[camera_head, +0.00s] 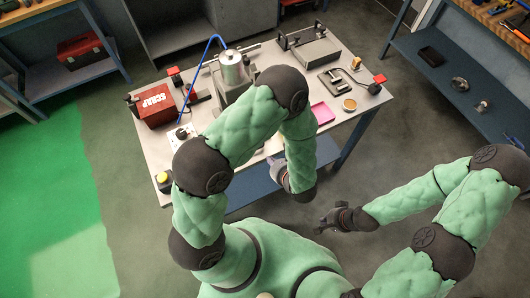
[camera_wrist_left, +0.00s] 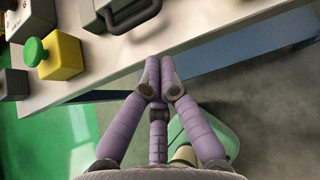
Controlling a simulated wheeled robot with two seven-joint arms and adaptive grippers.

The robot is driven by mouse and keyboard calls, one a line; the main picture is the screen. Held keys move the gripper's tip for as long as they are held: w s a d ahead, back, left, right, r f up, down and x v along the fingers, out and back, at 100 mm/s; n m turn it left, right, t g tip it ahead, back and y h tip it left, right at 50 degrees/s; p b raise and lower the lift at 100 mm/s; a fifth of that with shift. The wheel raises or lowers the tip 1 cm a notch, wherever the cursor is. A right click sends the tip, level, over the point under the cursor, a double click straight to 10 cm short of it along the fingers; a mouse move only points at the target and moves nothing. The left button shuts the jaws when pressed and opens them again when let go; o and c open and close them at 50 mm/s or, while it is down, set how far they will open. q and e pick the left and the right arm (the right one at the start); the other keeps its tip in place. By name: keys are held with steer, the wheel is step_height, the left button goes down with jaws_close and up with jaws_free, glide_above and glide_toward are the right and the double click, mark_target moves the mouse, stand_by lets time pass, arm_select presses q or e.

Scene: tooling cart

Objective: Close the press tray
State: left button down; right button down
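The press (camera_head: 233,85), a grey block with a silver cylinder on top, stands on the table; my left arm hides its front. In the left wrist view, a dark loop handle (camera_wrist_left: 130,22) on a grey part, probably the press tray, sticks out near the table edge. How far the tray is open cannot be told. My left gripper (camera_head: 274,167) is just off the table's front edge, apart from the handle. Its purple fingers (camera_wrist_left: 159,75) are together and empty in the left wrist view. My right gripper (camera_head: 325,222) hangs over the floor in front of the table; its fingers are too small to read.
A yellow block with a green button (camera_wrist_left: 62,53) sits near the table edge. A red scrap bin (camera_head: 154,108) is at the left. A pink tray (camera_head: 322,113), a round tin (camera_head: 349,104) and a grey fixture (camera_head: 312,52) are to the right. Floor in front is free.

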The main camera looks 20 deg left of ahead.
mark_target(265, 157)
arm_select(q)
steer(key=shift+w+a+f, duration=0.3)
steer(key=shift+w+a, duration=0.2)
steer(key=shift+a, duration=0.2)
steer(key=shift+w+a+f, duration=0.35)
steer(key=shift+w+a, duration=0.2)
steer(key=shift+a, duration=0.1)
steer(key=shift+w+a+f, duration=0.3)
steer(key=shift+w+a, duration=0.2)
steer(key=shift+a, duration=0.2)
arm_select(e)
steer(key=shift+f, duration=0.1)
